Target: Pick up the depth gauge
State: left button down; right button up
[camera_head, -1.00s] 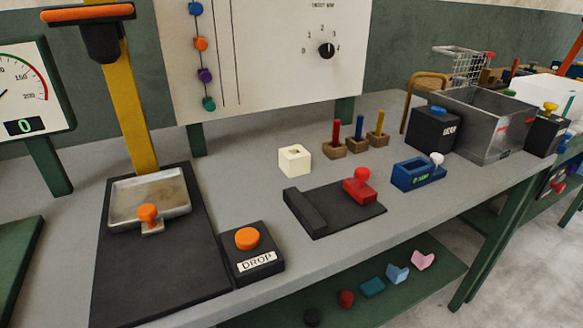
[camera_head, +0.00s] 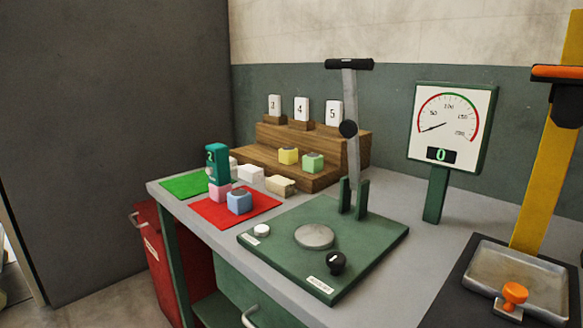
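No depth gauge is clearly identifiable. An upright teal device (camera_head: 217,163) with a small light marking on its face stands at the left of the bench. It is above or behind a pink block (camera_head: 220,192); I cannot tell if they touch. I cannot tell whether this device is the depth gauge. Neither of my grippers is in view.
A red mat (camera_head: 215,215) holds a blue block (camera_head: 239,201); a green mat (camera_head: 185,185) lies beyond. A wooden stepped stand (camera_head: 325,180) carries blocks and numbered tags. A green press (camera_head: 380,235), a dial gauge (camera_head: 451,122) and a metal tray (camera_head: 540,275) stand to the right.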

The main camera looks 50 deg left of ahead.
aim_at(217, 155)
jog(key=u, duration=1.95)
jog(key=i+j, duration=0.35)
jog(key=j, duration=0.3)
jog(key=i+j, duration=0.2)
jog(key=j+z, duration=0.05)
jog(key=j, duration=0.05)
